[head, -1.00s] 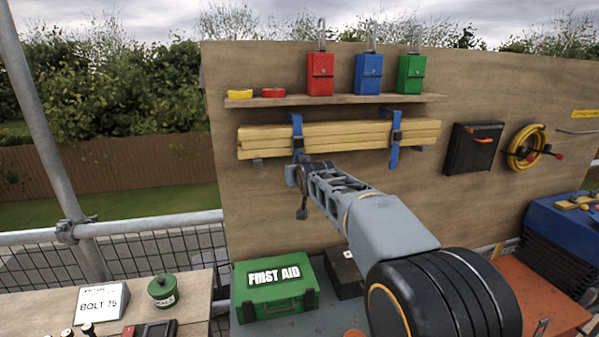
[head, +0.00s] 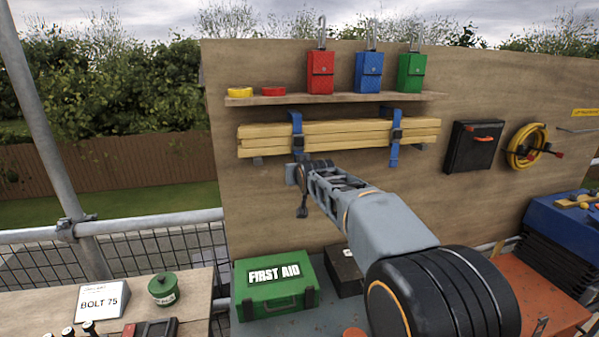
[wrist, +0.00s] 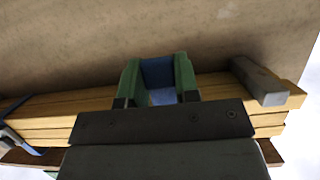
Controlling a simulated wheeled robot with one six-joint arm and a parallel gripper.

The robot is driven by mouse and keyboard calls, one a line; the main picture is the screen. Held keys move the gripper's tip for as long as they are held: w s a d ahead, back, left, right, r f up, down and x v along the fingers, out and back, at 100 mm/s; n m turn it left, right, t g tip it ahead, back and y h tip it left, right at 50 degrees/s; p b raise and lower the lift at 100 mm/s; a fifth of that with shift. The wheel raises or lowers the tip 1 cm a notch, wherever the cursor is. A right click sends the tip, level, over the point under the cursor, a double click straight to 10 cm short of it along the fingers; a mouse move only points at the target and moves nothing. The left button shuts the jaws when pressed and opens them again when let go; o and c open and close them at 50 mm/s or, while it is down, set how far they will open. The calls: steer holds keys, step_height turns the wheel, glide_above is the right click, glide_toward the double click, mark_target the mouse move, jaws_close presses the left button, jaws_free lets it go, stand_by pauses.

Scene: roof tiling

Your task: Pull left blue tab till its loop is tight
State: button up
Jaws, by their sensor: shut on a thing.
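The left blue strap (head: 297,123) loops around a stack of yellow timber battens (head: 345,134) under the shelf on the board. A dark buckle sits on its front. My gripper (head: 299,163) is at the lower end of this strap, just below the battens. In the wrist view, the green fingers of my gripper (wrist: 158,92) are shut on the blue tab (wrist: 158,72), which shows between them. The right blue strap (head: 395,140) also loops around the battens, and its tail hangs free. I cannot tell how tight the left loop is.
A grey bracket (wrist: 260,82) supports the battens beside my gripper. The shelf (head: 340,99) above holds red, blue and green lock pouches and tape rolls. Below are a green first aid box (head: 275,285) and a dark box (head: 344,272). The board between is bare.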

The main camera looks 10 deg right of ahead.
steer(key=shift+f, duration=0.1)
step_height(320, 180, down, 6)
steer(key=b, duration=0.5)
stand_by(0.7)
steer(key=o, duration=1)
steer(key=shift+r, duration=0.25)
steer(key=shift+c, duration=0.2)
steer(key=shift+o, duration=0.4)
steer(key=o, duration=0.4)
